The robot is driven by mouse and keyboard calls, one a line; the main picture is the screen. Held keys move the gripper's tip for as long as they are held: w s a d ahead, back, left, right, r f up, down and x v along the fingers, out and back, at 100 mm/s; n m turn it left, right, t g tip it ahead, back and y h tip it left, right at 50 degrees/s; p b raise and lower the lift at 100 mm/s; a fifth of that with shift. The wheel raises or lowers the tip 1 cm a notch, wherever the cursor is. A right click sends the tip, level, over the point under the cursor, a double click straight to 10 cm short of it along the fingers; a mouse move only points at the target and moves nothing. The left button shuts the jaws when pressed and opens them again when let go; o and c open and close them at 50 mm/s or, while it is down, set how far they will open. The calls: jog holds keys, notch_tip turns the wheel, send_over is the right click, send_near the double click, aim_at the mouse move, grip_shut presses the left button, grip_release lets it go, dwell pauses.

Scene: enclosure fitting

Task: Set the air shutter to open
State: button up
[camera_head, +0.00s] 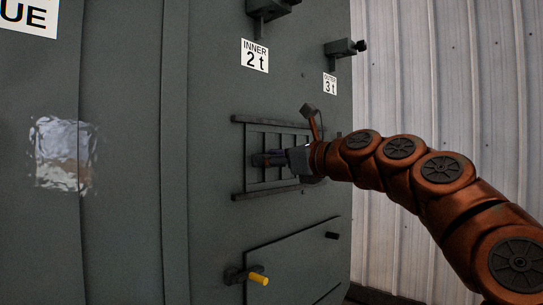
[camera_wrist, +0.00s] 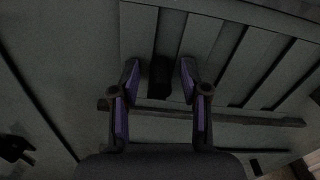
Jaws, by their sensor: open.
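The air shutter (camera_head: 272,138) is a grey slatted panel on the dark green enclosure wall, held between an upper and a lower dark rail. In the wrist view the slatted shutter (camera_wrist: 217,45) fills the top right, with dark gaps between its slats. A dark block-like knob (camera_wrist: 160,78) stands out from it. My gripper (camera_head: 268,159) is at the shutter's front, left of its middle. In the wrist view my gripper (camera_wrist: 160,71) is open, with one finger on each side of the knob. I cannot tell whether either finger touches it. The head view hides the knob behind my gripper.
Below is a hatch door (camera_head: 292,262) with a yellow-ended latch (camera_head: 258,278). Above are brackets (camera_head: 345,47) and labels reading "INNER 2 t" (camera_head: 255,56) and "3 t" (camera_head: 330,86). A shiny patch (camera_head: 63,154) is at left. A corrugated wall (camera_head: 450,80) stands behind my arm.

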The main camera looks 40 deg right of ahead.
grip_shut()
dwell(0.4)
dwell(0.4)
